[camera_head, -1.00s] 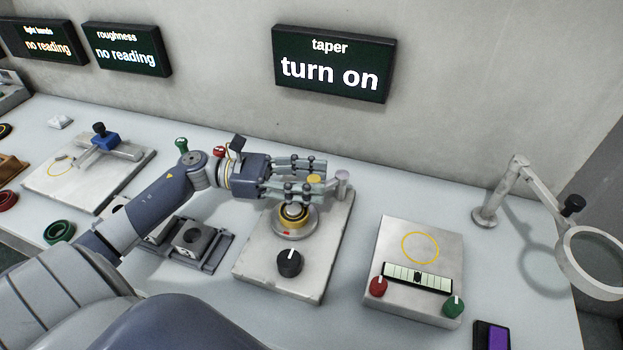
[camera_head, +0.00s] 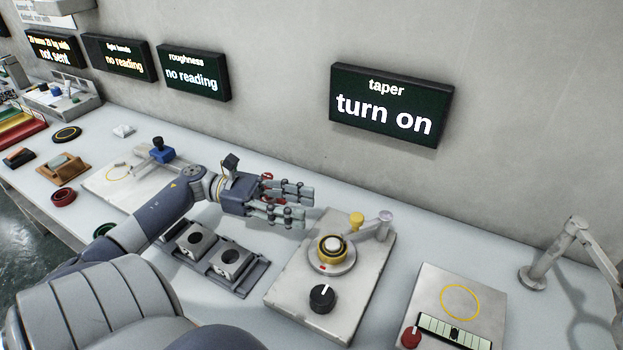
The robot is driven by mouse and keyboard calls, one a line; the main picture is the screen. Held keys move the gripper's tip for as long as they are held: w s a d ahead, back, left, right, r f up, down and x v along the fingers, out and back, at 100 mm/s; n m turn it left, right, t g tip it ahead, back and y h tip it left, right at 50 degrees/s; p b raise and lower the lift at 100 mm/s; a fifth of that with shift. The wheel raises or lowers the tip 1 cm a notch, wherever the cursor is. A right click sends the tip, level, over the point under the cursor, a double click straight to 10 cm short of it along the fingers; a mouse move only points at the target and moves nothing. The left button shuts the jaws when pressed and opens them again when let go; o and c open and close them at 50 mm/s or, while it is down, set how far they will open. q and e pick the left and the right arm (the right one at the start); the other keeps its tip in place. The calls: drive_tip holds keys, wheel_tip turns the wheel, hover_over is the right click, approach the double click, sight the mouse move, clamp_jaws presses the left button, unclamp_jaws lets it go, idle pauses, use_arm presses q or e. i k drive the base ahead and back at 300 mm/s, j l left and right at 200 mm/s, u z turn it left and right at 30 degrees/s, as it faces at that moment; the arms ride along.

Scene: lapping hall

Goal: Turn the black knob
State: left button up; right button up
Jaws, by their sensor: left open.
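The black knob (camera_head: 322,298) with a white pointer line sits on the front of a pale stone plate (camera_head: 287,286). Behind it on the same plate is a round turntable (camera_head: 331,257) with a brass ring, and a yellow-topped post and a grey arm stand at the back. My left gripper (camera_head: 308,205) is open and empty, held above the bench to the upper left of the turntable. It is well apart from the knob, which is fully in view. My right gripper does not show.
A wall display (camera_head: 391,105) reads "taper turn on". A dark rack with two grey blocks (camera_head: 232,262) lies left of the plate. A levelling plate with red knob (camera_head: 411,338) is at right, with a lamp arm (camera_head: 553,251) beyond. Bare bench lies behind the plate.

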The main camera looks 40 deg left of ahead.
sight(322, 297)
drive_tip(key=k, duration=1.5)
